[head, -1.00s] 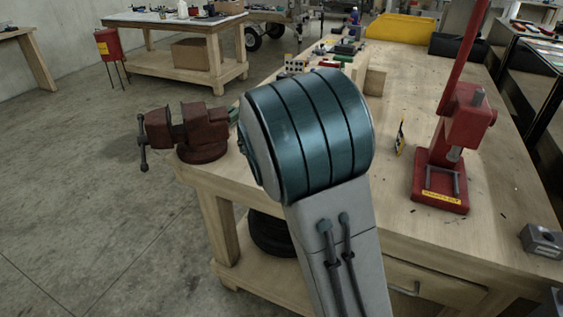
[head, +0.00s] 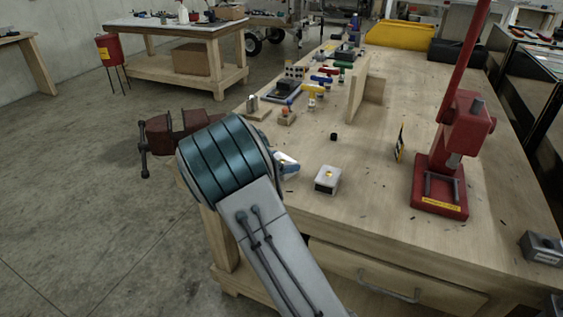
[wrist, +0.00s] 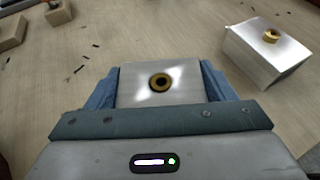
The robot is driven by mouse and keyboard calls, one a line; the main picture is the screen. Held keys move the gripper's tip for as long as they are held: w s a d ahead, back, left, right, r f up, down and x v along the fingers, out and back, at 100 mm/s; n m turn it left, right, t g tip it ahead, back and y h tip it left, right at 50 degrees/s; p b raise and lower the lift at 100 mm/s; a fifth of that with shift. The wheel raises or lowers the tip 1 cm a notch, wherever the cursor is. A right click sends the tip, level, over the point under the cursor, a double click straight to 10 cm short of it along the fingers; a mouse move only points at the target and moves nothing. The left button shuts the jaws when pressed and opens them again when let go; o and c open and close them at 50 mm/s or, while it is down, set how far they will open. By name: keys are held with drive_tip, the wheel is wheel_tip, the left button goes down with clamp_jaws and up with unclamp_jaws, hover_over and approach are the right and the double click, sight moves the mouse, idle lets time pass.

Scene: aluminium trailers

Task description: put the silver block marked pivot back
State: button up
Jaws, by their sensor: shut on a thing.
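My gripper (wrist: 160,84) is shut on a silver block (wrist: 133,95) with a brass-ringed hole in its top, shown in the wrist view between the two blue-grey fingers. I cannot read any pivot marking on it. A second silver block (wrist: 262,58) with a raised brass bush stands apart on the bench, right of my gripper in the wrist view. A silver block with a yellowish top centre also shows in the head view (head: 327,181), right of my arm. My arm hides most of the gripper in the head view.
The wooden bench (head: 390,215) has clear room around the free block. A red press (head: 445,160) stands right, a small yellow-marked plate (head: 400,142) beside it. A red-brown vise (head: 175,130) is left. Tools and an upright wooden board (head: 357,90) lie farther back.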

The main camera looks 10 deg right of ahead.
drive_tip(key=shift+f, duration=0.2)
drive_tip(key=o, duration=1.3)
